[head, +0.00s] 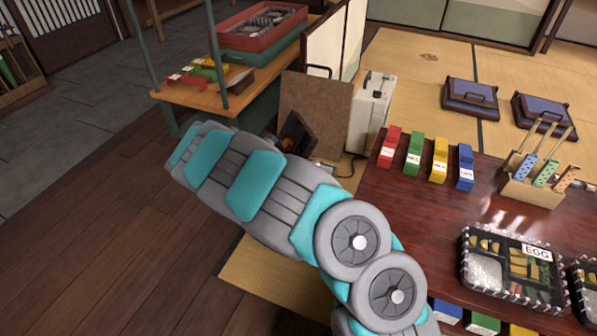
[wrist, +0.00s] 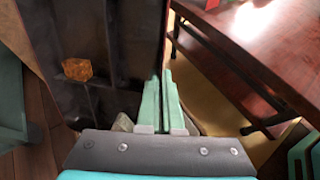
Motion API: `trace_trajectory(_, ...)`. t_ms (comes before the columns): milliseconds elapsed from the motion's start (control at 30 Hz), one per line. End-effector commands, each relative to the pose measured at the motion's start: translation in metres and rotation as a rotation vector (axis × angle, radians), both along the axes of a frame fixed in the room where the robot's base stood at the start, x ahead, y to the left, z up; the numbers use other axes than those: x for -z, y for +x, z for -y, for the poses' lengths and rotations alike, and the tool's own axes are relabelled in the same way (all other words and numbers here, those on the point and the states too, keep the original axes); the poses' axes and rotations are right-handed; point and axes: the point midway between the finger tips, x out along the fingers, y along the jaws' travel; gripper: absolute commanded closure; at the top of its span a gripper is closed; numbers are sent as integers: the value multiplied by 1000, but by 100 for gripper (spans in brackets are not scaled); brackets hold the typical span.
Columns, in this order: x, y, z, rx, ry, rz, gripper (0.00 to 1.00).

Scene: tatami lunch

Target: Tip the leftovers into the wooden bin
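My gripper (wrist: 166,86) is shut on the edge of a dark lunch tray (wrist: 112,45), its green fingers pinching the right wall. The tray has dividers and is steeply tilted. One orange-brown leftover piece (wrist: 77,69) shows inside it; the other compartments in sight look empty. In the head view the tray (head: 297,133) shows partly beyond my arm, in front of a brown panel; my gripper is hidden there. I cannot clearly make out the wooden bin in either view; the brown panel (head: 318,105) may be part of it, but I cannot tell.
A dark red table (head: 400,205) stands at right with colored boxes (head: 440,158), a utensil holder (head: 532,188) and a filled lunch box (head: 510,265). A white case (head: 371,110) stands beside the brown panel. A green-legged cart (head: 262,75) stands behind. The wooden floor (head: 95,240) at left is clear.

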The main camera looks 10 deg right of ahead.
Motion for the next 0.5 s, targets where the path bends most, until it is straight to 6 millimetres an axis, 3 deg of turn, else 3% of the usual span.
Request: trace_trajectory(500, 10, -1, -6, -1, -285, 44, 100)
